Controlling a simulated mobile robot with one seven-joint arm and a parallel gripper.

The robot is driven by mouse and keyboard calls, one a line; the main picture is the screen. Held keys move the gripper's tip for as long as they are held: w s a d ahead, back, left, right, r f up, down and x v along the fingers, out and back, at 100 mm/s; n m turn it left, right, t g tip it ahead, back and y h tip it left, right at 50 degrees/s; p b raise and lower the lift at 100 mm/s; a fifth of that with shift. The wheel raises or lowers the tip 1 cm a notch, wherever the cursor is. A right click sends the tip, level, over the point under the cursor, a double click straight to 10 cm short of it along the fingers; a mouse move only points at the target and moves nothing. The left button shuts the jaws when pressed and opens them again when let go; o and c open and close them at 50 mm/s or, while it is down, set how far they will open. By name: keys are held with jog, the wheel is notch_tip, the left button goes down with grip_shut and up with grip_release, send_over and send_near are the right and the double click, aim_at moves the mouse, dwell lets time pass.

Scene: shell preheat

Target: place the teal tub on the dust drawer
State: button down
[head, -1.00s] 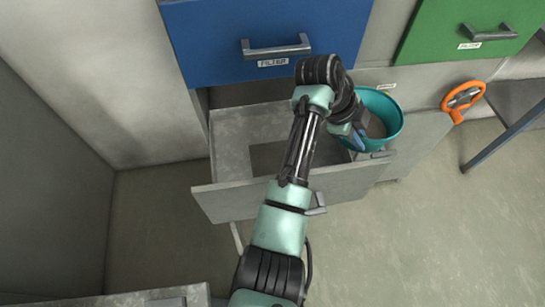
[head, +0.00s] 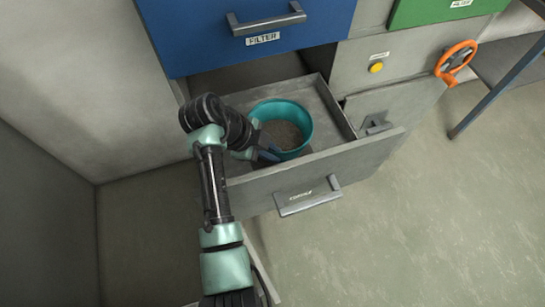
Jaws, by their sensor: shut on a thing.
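The teal tub (head: 303,118) is round and open-topped, with grey-brown contents inside. It is upright, over or in the open grey dust drawer (head: 340,110), behind the drawer's front panel. I cannot tell whether its base touches the drawer floor. My gripper (head: 268,153) is shut on the tub's near left rim. The fingertips are partly hidden by the tub and my wrist. The drawer's front has a metal handle with a small label.
A blue drawer front (head: 220,30) labelled FILTER hangs above the open drawer. A green drawer front (head: 440,8), a yellow button (head: 376,68) and an orange handwheel (head: 457,62) are to the right. The floor at right is clear.

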notch_tip(320, 180, down, 4)
jog(key=shift+r, duration=0.25)
jog(key=c, duration=0.9)
grip_release()
jog(key=v, duration=1.2)
jog(key=shift+d, duration=0.1)
